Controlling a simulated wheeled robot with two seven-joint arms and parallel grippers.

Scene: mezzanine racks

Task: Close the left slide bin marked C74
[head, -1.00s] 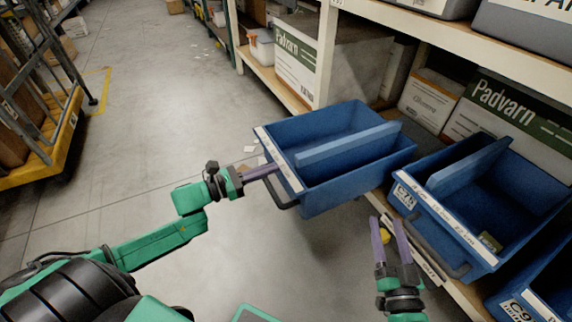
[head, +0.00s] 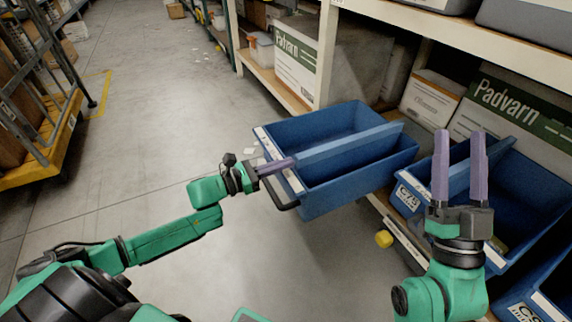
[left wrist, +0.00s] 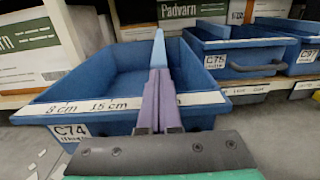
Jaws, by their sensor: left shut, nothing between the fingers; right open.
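The blue slide bin C74 (head: 345,182) juts out from the shelf over the aisle, with a lengthwise divider inside. Its C74 label (left wrist: 72,131) reads in the left wrist view, at the left of the bin's front (left wrist: 110,128). A dark bar handle (head: 286,206) runs along its front. My left gripper (head: 293,161) is shut and empty, its fingertips at the bin's front rim; whether they touch it I cannot tell. In the left wrist view the fingers (left wrist: 158,75) point toward the divider. My right gripper (head: 460,135) is open and empty, in front of the neighbouring bin.
Bin C75 (head: 407,197) sits to the right on the shelf, and bin C97 (left wrist: 305,58) beyond it. A small yellow object (head: 384,239) shows by the lower shelf edge. Padvarn cartons (head: 296,62) stand behind.

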